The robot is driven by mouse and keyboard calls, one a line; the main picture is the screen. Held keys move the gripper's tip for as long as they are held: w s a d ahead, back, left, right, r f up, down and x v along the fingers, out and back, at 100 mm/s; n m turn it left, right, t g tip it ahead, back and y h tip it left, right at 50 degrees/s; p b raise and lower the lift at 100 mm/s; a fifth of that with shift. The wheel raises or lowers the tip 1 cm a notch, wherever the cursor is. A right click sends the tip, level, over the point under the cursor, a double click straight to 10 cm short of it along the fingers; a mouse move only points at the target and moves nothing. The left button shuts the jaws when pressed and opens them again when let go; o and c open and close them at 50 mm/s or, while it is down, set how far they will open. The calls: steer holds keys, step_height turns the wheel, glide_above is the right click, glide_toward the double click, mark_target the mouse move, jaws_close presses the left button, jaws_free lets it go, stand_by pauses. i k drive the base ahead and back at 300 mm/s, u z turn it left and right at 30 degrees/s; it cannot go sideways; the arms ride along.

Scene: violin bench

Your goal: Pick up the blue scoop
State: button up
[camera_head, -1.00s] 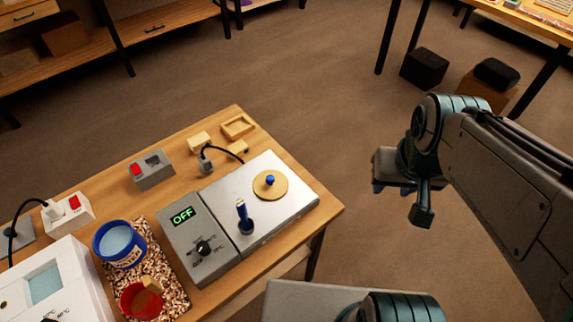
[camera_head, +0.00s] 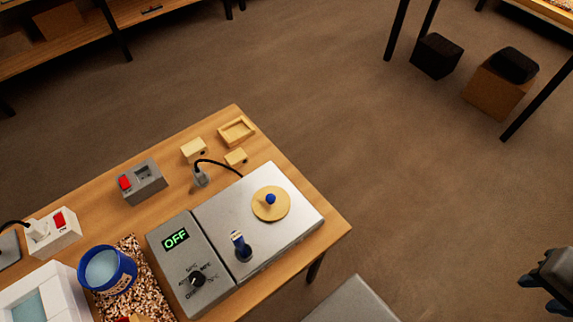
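A small upright piece with a blue handle and dark base (camera_head: 241,246) stands on the silver plate of the grey heater; it may be the blue scoop, but its shape is too small to tell. A blue tub (camera_head: 107,270) with pale blue contents stands at the left on a speckled mat. My gripper (camera_head: 540,290) is partly in view at the lower right edge, out past the bench and far from both. Its fingers are cut off and dark, so I cannot tell whether it is open.
The heater (camera_head: 190,268) reads OFF. A round wooden lid with a blue knob (camera_head: 271,203) lies on its plate. A grey switch box (camera_head: 142,182), wooden blocks and a small tray (camera_head: 237,131) stand behind. Open floor (camera_head: 400,180) lies right of the bench (camera_head: 336,230).

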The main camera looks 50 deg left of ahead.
mark_target(242, 249)
steer(key=k, duration=0.95)
steer(key=u, duration=1.75)
